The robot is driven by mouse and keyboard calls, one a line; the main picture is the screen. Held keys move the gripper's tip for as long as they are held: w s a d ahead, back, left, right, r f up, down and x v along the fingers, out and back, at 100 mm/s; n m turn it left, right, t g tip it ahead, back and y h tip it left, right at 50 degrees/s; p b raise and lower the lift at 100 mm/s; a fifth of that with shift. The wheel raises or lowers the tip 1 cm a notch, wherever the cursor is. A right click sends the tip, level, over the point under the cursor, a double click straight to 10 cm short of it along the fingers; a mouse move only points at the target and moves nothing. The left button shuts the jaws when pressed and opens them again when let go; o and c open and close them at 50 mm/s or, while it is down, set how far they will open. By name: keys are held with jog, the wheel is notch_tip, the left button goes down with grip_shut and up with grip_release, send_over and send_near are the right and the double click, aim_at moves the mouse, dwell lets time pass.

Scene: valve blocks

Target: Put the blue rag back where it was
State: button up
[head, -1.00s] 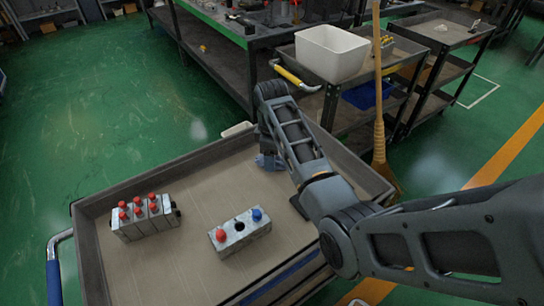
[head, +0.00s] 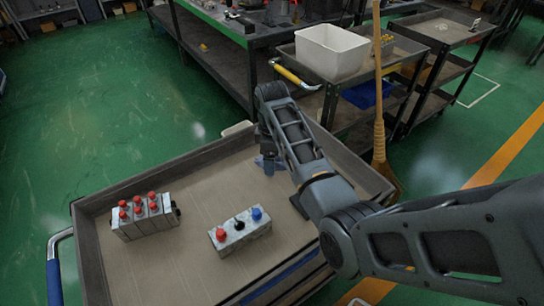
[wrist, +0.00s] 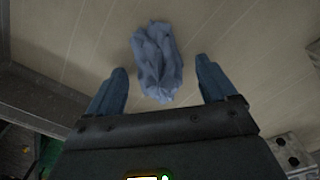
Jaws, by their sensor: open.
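The crumpled blue-grey rag (wrist: 155,62) lies on the beige cart bed in the wrist view. My gripper (wrist: 162,68) is open, with one finger on each side of the rag and a gap to it on both sides. The rag reaches past the fingertips. In the head view my gripper (head: 269,163) is low over the far part of the cart tray. There I cannot clearly tell the rag from the bluish fingers.
The cart tray (head: 180,205) has raised dark walls. A grey valve block with several red knobs (head: 145,222) stands at its left. Another block with red, black and blue knobs (head: 240,237) stands nearer the front. A broom (head: 379,130) is beyond the tray.

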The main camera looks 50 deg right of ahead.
notch_tip(320, 180, up, 12)
jog(key=p, duration=0.2)
dwell(0.9)
